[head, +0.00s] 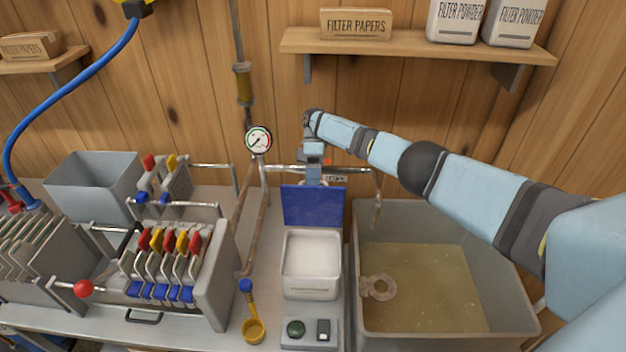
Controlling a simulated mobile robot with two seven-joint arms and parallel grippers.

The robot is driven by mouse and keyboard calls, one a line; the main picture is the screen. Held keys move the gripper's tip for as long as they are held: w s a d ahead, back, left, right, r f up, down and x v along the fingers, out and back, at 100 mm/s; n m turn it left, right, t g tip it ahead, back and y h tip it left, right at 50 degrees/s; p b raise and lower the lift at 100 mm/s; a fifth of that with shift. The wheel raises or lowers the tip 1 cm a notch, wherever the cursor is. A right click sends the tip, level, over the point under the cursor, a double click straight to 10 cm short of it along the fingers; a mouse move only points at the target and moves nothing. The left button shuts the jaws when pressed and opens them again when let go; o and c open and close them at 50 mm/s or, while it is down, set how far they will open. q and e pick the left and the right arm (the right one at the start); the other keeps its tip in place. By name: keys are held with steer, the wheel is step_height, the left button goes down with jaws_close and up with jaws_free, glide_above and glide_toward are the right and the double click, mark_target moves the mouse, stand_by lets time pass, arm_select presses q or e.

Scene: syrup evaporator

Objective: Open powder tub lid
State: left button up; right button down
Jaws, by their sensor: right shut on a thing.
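The white powder tub (312,293) stands on the bench in the middle of the head view, filled with white powder. Its blue lid (313,206) stands up at the tub's back edge, so the powder shows from above. My right gripper (314,181) is shut on the lid's upper edge, reaching in from the right behind the tub. The fingertips are small and partly hidden by the lid. My left gripper is not in view.
A basin of cloudy liquid (510,318) stands right of the tub. A yellow scoop (253,329) and a small button box (309,345) lie near the tub's front. A filter press (215,285) is to the left. A gauge (258,140) and pipes stand behind.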

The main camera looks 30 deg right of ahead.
steer(key=shift+d+f, duration=0.2)
steer(key=shift+f, duration=0.35)
steer(key=c, duration=1.3)
jaws_free()
steer(key=shift+o, duration=0.7)
steer(key=shift+w+d+f, duration=0.15)
steer(key=shift+w, duration=0.15)
step_height(320, 180, up, 20)
steer(key=p, duration=0.4)
